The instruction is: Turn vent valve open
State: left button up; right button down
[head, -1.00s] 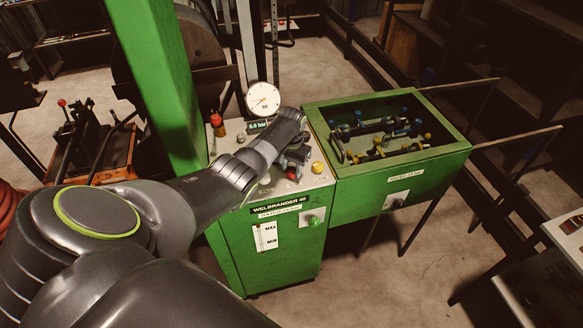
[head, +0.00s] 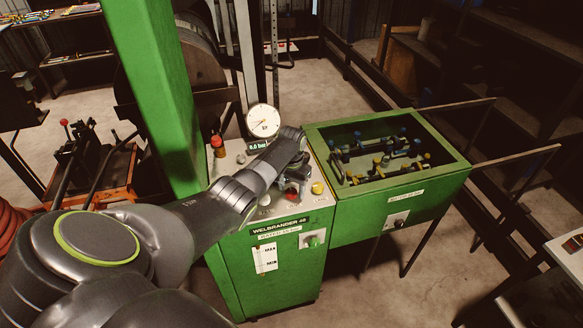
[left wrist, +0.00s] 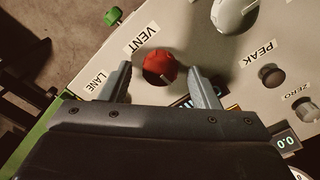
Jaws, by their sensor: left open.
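The vent valve is a red round knob (left wrist: 160,67) with a darker mark, beside the word VENT on a pale panel in the left wrist view. My left gripper (left wrist: 161,80) is open, its two fingers on either side of the knob with a gap at each side. How high the fingertips are above the panel is hard to tell. In the head view the red knob (head: 291,191) shows on top of the green machine (head: 285,285), just below my left gripper (head: 297,177), partly hidden by it. My right gripper is not in view.
A grey knob (left wrist: 236,13), a PEAK button (left wrist: 270,75) and a ZERO button (left wrist: 303,109) sit near the vent knob. A dial gauge (head: 263,121) stands behind, above a display reading 0.0 bar (head: 258,144). A yellow button (head: 318,188) and a green open box (head: 395,205) are to the right.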

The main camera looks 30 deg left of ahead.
aim_at(291, 191)
pick_arm(q)
notch_tip(291, 191, up, 17)
jog(key=b, duration=0.2)
jog(key=shift+b, duration=0.35)
jog(key=shift+f, duration=0.15)
